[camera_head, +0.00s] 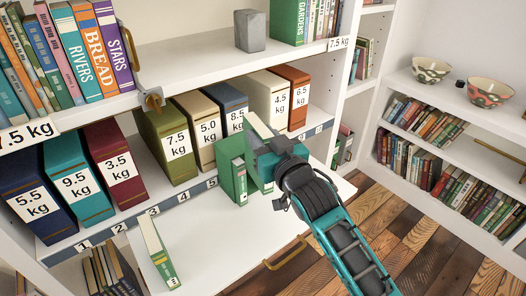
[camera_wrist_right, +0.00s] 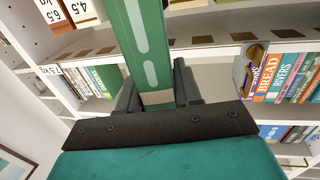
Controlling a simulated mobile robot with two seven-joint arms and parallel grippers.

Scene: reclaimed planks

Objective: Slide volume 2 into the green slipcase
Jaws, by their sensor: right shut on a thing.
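My right gripper (camera_head: 275,160) is shut on a green volume with pale page edges (camera_head: 257,126), which I take to be volume 2. In the right wrist view its green face with pale marks (camera_wrist_right: 146,50) stands between the two fingers (camera_wrist_right: 158,95). The green slipcase (camera_head: 229,160) stands on the white fold-down board, immediately left of the held volume. A spine with pale marks shows at its front. I cannot tell whether volume and slipcase touch. Another green volume with pale pages (camera_head: 153,238) stands apart at the board's left. My left gripper is out of view.
The white board (camera_head: 205,235) is clear between the slipcase and the left volume. Behind it, a shelf holds several weight-labelled binders (camera_head: 168,140). A grey block (camera_head: 250,30) stands on the shelf above. Two bowls (camera_head: 431,69) and bookshelves are at right.

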